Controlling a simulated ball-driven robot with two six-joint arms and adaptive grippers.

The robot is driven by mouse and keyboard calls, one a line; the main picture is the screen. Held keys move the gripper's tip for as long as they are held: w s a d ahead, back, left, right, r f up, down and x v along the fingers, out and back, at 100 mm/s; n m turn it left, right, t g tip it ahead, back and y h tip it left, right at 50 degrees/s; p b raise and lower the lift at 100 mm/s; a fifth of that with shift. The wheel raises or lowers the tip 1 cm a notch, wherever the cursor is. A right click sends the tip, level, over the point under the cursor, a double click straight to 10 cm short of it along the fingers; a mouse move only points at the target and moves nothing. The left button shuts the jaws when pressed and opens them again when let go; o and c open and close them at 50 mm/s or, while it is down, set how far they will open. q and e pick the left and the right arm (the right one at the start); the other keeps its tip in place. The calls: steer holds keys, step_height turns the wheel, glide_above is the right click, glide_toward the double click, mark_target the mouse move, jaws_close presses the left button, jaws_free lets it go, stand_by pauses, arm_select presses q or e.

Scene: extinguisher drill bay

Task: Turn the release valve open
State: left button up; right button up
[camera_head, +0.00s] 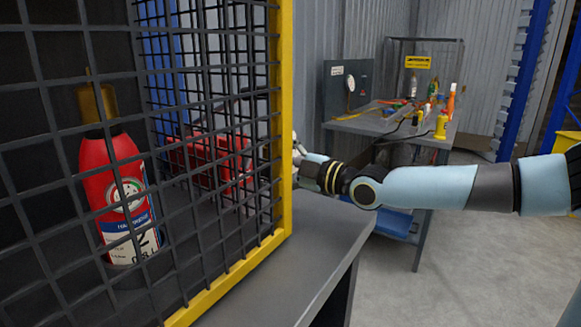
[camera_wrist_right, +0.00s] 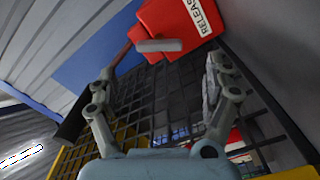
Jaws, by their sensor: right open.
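The release valve's red housing (camera_wrist_right: 170,22), with a white label reading "RELEAS…", is at the top of the right wrist view. A grey bar-like handle (camera_wrist_right: 160,45) sits on its front. My right gripper (camera_wrist_right: 160,72) is open and empty, its fingers spread to either side below the handle; it looks apart from the handle. In the head view my right gripper (camera_head: 301,157) is at the cage's yellow edge, partly hidden. A red form (camera_head: 207,155) shows behind the mesh there; I cannot tell if it is the valve housing. My left gripper is out of view.
A mesh cage with a yellow frame (camera_head: 284,100) fills the left of the head view. A red extinguisher (camera_head: 115,190) stands behind the mesh. A grey workbench (camera_head: 375,122) with tools stands behind my right arm. Clear floor (camera_head: 480,255) lies at right.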

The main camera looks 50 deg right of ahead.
steer(key=shift+s+d, duration=0.2)
steer(key=shift+s, duration=1.8)
